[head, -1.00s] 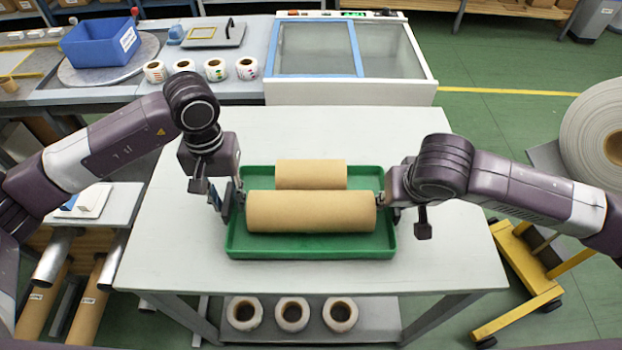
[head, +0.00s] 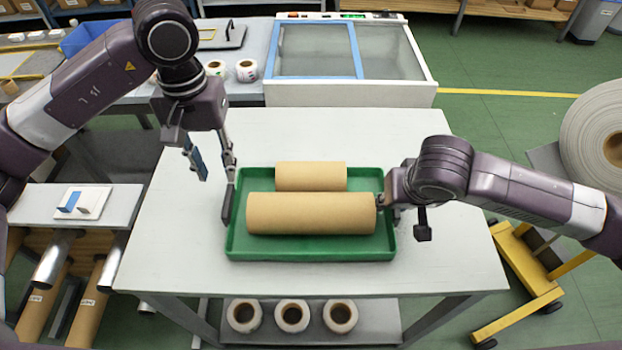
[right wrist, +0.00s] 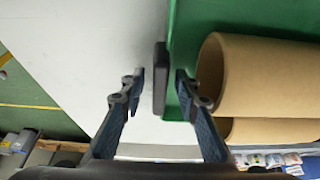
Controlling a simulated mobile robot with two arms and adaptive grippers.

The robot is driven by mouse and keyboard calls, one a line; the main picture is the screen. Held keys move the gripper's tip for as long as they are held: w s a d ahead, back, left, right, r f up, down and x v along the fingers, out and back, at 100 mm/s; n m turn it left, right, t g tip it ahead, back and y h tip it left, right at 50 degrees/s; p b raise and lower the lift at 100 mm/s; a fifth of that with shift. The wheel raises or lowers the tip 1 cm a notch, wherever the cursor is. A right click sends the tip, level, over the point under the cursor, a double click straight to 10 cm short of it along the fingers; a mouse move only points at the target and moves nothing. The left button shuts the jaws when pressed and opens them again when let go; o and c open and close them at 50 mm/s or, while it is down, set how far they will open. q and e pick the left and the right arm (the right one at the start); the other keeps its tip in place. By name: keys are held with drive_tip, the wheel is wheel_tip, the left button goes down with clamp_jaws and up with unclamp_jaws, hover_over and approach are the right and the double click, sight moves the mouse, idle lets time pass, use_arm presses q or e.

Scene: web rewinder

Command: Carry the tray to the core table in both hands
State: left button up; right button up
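The green tray (head: 310,254) rests on the light grey table in the head view. It holds two brown cardboard cores, a longer front one (head: 310,213) and a shorter back one (head: 311,176). Its black left handle (head: 226,205) shows bare. My left gripper (head: 216,176) is open and empty, above and left of that handle. My right gripper (right wrist: 158,84) is at the tray's right end. In the right wrist view its open fingers stand on either side of the black right handle (right wrist: 160,78), with gaps visible; its fingertips are mostly hidden in the head view.
A glass-topped machine (head: 345,50) stands behind the table. Label rolls (head: 247,70) sit on the back bench. More rolls (head: 292,315) lie on the shelf below. A yellow-framed cart (head: 520,290) is at the right. The table around the tray is clear.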

drive_tip(key=v, duration=1.2)
drive_tip(key=shift+s, duration=0.1)
